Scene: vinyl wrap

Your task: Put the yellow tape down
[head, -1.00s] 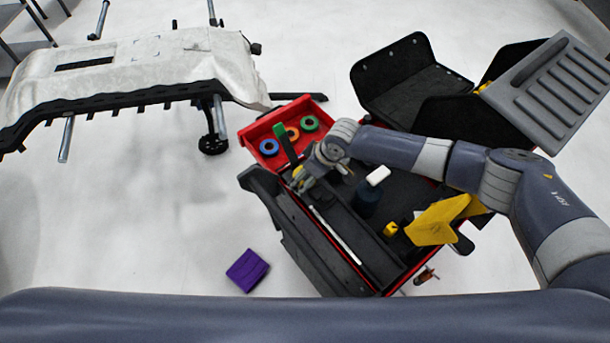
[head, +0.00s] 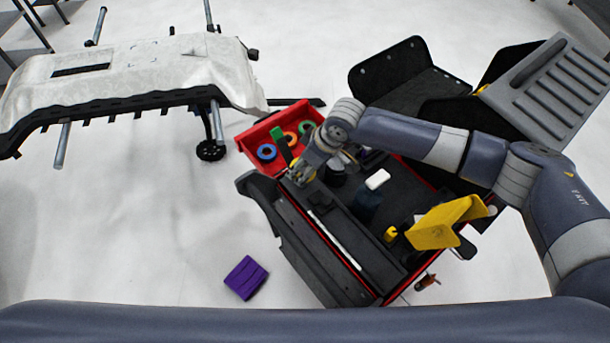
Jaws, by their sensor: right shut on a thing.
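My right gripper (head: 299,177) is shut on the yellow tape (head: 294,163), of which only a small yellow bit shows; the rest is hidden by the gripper. It is over the toolbox's far-left end, beside the near edge of the red tray (head: 246,142). I cannot tell whether the yellow tape touches anything below. My left gripper is not in view.
A purple block (head: 246,278) lies on the floor. A covered bumper-like part (head: 130,75) stands at left.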

